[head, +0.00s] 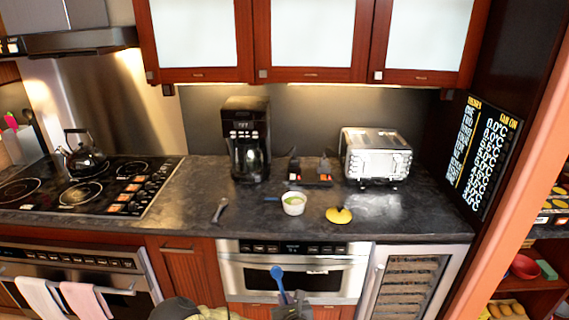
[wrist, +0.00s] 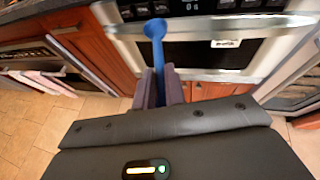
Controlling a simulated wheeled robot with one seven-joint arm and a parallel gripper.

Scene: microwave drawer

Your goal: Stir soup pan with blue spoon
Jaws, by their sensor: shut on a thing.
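The soup pan (head: 293,208) is small and white, with greenish soup inside and a dark bluish handle pointing left. It sits on the dark counter near its front edge. My gripper (head: 289,297) is at the bottom of the head view, in front of the microwave drawer and below the counter top. It is shut on the blue spoon (head: 277,272), which points up with its bowl at the top, apart from the pan. In the wrist view the blue spoon (wrist: 155,45) stands between the two fingers of my gripper (wrist: 159,82). The pan is not in the wrist view.
A yellow lid (head: 339,215) with a dark knob lies right of the pan. A dark utensil (head: 219,210) lies to its left. A coffee maker (head: 246,140) and toaster oven (head: 377,155) stand behind. The microwave drawer front (head: 320,273) is below the counter.

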